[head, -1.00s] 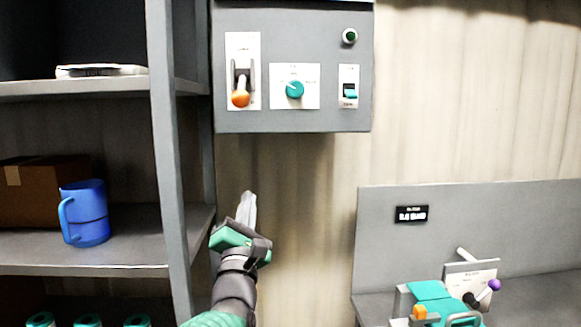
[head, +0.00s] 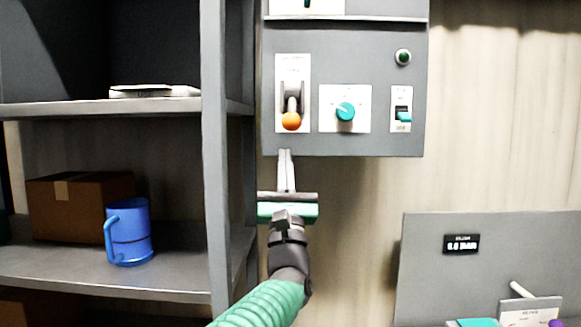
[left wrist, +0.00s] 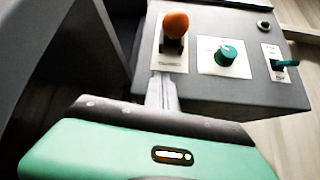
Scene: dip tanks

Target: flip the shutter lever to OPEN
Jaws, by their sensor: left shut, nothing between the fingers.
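The shutter lever (head: 291,120) has an orange ball knob and hangs downward on a white plate at the left of the grey wall panel (head: 375,144). In the left wrist view the orange knob (left wrist: 176,24) stands near the top, beyond my fingers. My left gripper (head: 285,154) is shut and empty, pointing up just below the lever plate. In the left wrist view the shut fingers (left wrist: 160,82) overlap the lower end of the plate. A gap shows between the fingertips and the knob. The plate's lettering is too small to read. My right gripper is not in view.
A teal rotary knob (head: 345,111) and a small teal switch (head: 403,116) sit right of the lever. A shelf post (head: 214,150) stands close left of my arm. The shelf holds a blue mug (head: 130,235) and a cardboard box (head: 75,205).

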